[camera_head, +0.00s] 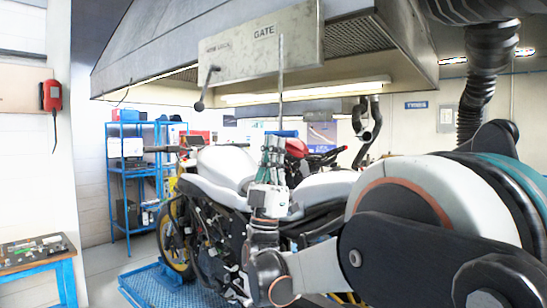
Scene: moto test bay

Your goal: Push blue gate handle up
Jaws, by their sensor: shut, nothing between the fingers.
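A metal panel (255,45) on the front of the hood carries the label GATE at its right. A thin grey upright rod (281,80) hangs below that label. A small blue piece (285,133) shows at the rod's lower end and looks like the blue gate handle; it is partly hidden by my gripper. My gripper (272,142) points upward, shut and empty, with its fingertips at about the height of the blue piece. I cannot tell whether they touch it.
A dark lever (207,88) hangs from the panel's left part. A motorcycle (225,180) stands on a blue platform (160,288) behind my arm. A blue shelf (127,180) stands at the left, and a blue-legged table (40,262) at the front left. The hood (350,38) overhangs.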

